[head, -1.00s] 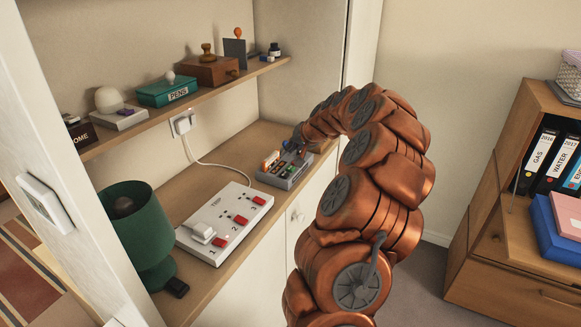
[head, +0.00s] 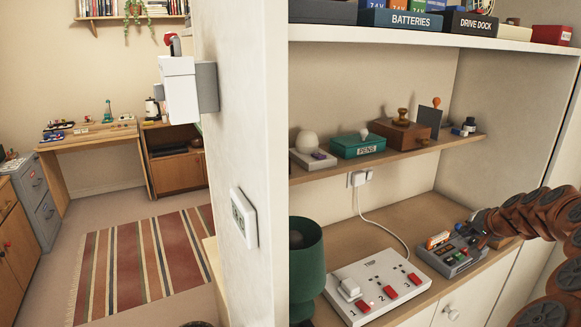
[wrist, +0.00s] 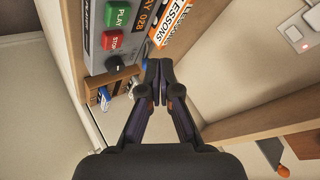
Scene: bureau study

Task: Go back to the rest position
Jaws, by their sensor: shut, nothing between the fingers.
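In the wrist view my gripper (wrist: 158,82) is shut, with its two dark fingertips together and nothing between them. Its tips are close to a grey player (wrist: 97,30) with a green PLAY button and a red STOP button; I cannot tell whether they touch it. A cassette with an orange label reading LESSONS (wrist: 170,28) shows beside the buttons. In the head view my copper arm comes in from the right edge and bends down to the player (head: 458,262) on the cabinet top. The fingers are too small to make out there.
A white numbered socket strip (head: 370,290) and a green lamp (head: 306,262) stand left of the player. A shelf (head: 400,150) with a PENS box (head: 358,146) hangs above. A white wall end (head: 243,130) stands left of the cabinet. Open floor with a striped rug (head: 140,262) lies beyond.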

